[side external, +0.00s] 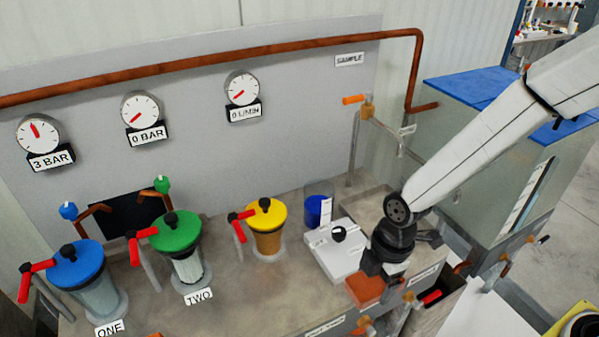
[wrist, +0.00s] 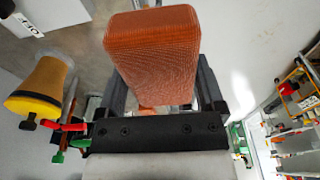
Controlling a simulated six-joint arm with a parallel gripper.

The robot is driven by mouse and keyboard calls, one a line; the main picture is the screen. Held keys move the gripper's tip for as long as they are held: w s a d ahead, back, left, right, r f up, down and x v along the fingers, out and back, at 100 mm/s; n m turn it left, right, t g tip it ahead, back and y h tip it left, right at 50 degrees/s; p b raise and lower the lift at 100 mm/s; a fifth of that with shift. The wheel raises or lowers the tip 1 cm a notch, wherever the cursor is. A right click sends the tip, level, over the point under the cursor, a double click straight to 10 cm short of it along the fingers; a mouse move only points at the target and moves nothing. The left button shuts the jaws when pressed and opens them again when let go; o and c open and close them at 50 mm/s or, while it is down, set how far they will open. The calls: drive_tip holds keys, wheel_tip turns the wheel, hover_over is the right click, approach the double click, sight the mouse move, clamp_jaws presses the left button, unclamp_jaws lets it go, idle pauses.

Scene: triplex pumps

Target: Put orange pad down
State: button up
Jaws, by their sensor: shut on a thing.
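The orange pad (side external: 368,288) is a rough rectangular block at the front edge of the bench in the side view. It fills the upper middle of the wrist view (wrist: 152,52). My gripper (side external: 385,268) is shut on the pad, with a dark finger on each side of it in the wrist view (wrist: 160,92). The pad is just right of and in front of the white box. I cannot tell whether its underside touches the bench.
A white box with a black knob (side external: 338,250) stands close left of my gripper. Behind it is a blue-filled beaker (side external: 318,208). Yellow (side external: 267,228), green (side external: 180,240) and blue (side external: 80,275) lidded pumps stand left. Orange-handled valves (side external: 412,300) sit near the front edge.

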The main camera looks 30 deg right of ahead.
sight(307, 294)
drive_tip(key=shift+s+a+f+n, duration=0.15)
drive_tip(key=shift+s+a+n, duration=0.45)
drive_tip(key=shift+n, duration=0.2)
drive_tip(key=shift+w, duration=0.1)
drive_tip(key=w+a+f, duration=0.1)
drive_tip(key=w+f, duration=0.1)
drive_tip(key=w, duration=0.1)
drive_tip(key=w+a+f, duration=0.2)
drive_tip(key=w+f, duration=0.1)
drive_tip(key=w, duration=0.1)
drive_tip(key=w+a+f, duration=0.2)
drive_tip(key=w, duration=0.2)
drive_tip(key=shift+f, duration=0.4)
drive_tip(key=shift+w+a+f, duration=0.15)
drive_tip(key=shift+w+f, duration=0.2)
drive_tip(key=shift+f, duration=0.1)
drive_tip(key=shift+w+a+f, duration=0.1)
drive_tip(key=shift+w+f, duration=0.15)
drive_tip(key=shift+f, duration=0.1)
drive_tip(key=shift+w+a+f, duration=0.1)
drive_tip(key=shift+w+f, duration=0.05)
drive_tip(key=shift+f, duration=0.65)
drive_tip(key=shift+w+a+f, duration=0.1)
drive_tip(key=shift+f, duration=0.7)
drive_tip(key=shift+f, duration=0.25)
